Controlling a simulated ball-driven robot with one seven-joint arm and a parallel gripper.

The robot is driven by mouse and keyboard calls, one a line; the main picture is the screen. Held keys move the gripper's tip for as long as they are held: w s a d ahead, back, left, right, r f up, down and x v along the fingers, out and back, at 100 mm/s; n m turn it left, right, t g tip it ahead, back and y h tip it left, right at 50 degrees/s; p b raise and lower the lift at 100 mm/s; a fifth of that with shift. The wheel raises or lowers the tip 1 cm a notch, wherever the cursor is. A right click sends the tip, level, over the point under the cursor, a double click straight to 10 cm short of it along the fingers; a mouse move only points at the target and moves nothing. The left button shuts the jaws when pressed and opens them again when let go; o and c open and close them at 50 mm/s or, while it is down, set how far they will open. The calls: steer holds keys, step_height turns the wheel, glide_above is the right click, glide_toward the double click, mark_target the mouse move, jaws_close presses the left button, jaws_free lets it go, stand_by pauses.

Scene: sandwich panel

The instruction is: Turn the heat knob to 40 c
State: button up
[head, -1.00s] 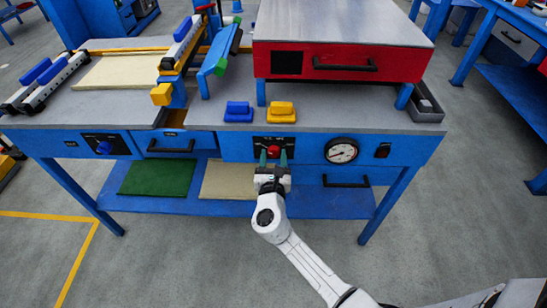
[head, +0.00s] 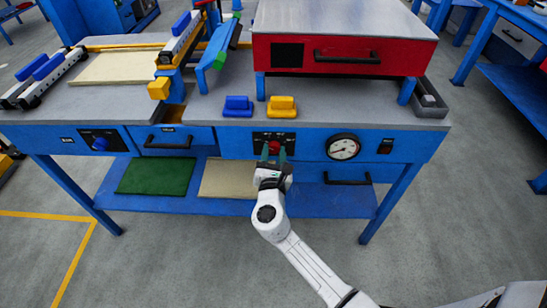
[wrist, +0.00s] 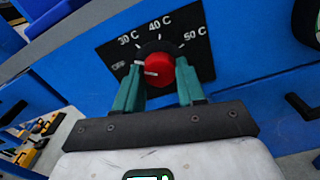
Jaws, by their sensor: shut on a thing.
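The red heat knob (wrist: 160,68) sits on a black dial plate (wrist: 200,45) marked OFF, 30 C, 40 C and 50 C. A white mark shows on the knob's left side in the wrist view; exactly which label it points at is hard to tell. My gripper (wrist: 159,75) is shut on the knob, one green finger on each side. In the head view the knob (head: 274,147) is on the blue front panel, with my gripper (head: 273,155) reaching it from below.
Right of the knob are a round gauge (head: 342,147) and a black switch (head: 385,146). A blue knob (head: 100,144) and a drawer handle (head: 168,145) are to the left. Blue (head: 238,106) and yellow (head: 282,106) blocks sit on the worktop above.

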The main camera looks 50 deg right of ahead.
steer(key=m+b, duration=0.4)
steer(key=shift+f+m, duration=0.3)
steer(key=m+b, duration=0.3)
steer(key=shift+m+b, duration=0.4)
steer(key=m+b, duration=0.3)
steer(key=shift+r+m+b, duration=0.15)
steer(key=shift+m+b, duration=1.4)
steer(key=shift+m, duration=0.45)
steer(key=o, duration=1)
steer(key=shift+r, duration=0.1)
steer(key=shift+o, duration=0.2)
steer(key=shift+s, duration=0.1)
steer(key=v, duration=1)
steer(key=shift+s+a+p, duration=0.2)
steer(key=shift+a+p, duration=0.1)
steer(key=shift+p, duration=0.05)
